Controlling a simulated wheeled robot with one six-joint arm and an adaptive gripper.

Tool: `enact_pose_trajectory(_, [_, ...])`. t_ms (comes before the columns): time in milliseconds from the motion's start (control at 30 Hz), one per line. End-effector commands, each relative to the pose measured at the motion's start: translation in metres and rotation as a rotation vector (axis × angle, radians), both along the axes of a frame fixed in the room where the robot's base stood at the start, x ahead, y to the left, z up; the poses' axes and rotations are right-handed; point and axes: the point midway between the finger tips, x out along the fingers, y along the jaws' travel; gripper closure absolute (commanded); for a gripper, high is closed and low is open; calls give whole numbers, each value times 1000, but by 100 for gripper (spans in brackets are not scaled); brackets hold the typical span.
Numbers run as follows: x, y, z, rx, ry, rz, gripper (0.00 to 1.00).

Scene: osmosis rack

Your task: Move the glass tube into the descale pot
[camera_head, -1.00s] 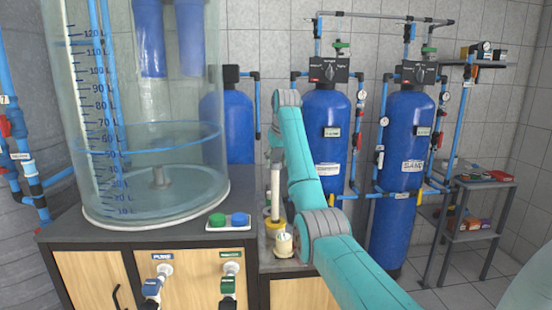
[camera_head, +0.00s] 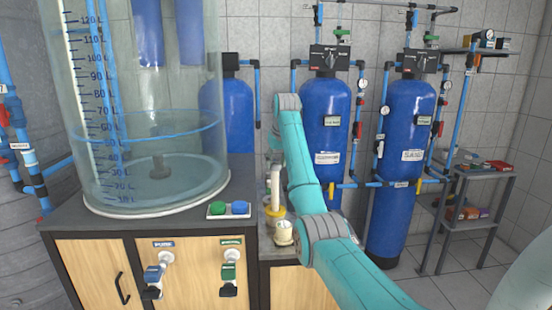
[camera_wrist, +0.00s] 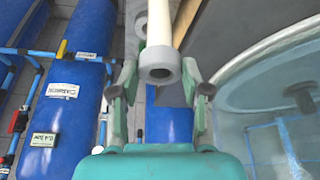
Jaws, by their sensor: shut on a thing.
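The glass tube shows as a pale upright tube in the head view (camera_head: 275,182). In the wrist view, a pale tube (camera_wrist: 187,20) with a grey ring-shaped end (camera_wrist: 160,66) lies between the fingers of my gripper (camera_wrist: 160,82). My gripper is shut on the glass tube; in the head view my arm hides most of the gripper. The tube's lower part meets a yellow collar (camera_head: 274,212) on the counter; I cannot tell whether it is inside or behind it. A cream pot (camera_head: 284,234), which may be the descale pot, stands just in front of the collar.
A large clear graduated tank (camera_head: 150,110) stands left on the dark counter (camera_head: 130,231). Blue cylinders (camera_head: 325,125) with pipes stand behind. A shelf (camera_head: 480,172) with boxes is at the right.

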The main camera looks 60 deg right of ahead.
Motion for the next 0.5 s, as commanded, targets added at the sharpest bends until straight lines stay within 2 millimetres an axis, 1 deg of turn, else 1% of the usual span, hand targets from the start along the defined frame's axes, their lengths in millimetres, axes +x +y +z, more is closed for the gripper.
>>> enact_pose_trajectory(33, [0, 0, -5, 1, 1, 0, 73])
enact_pose_trajectory(500, [0, 0, -41, 1, 1, 0, 73])
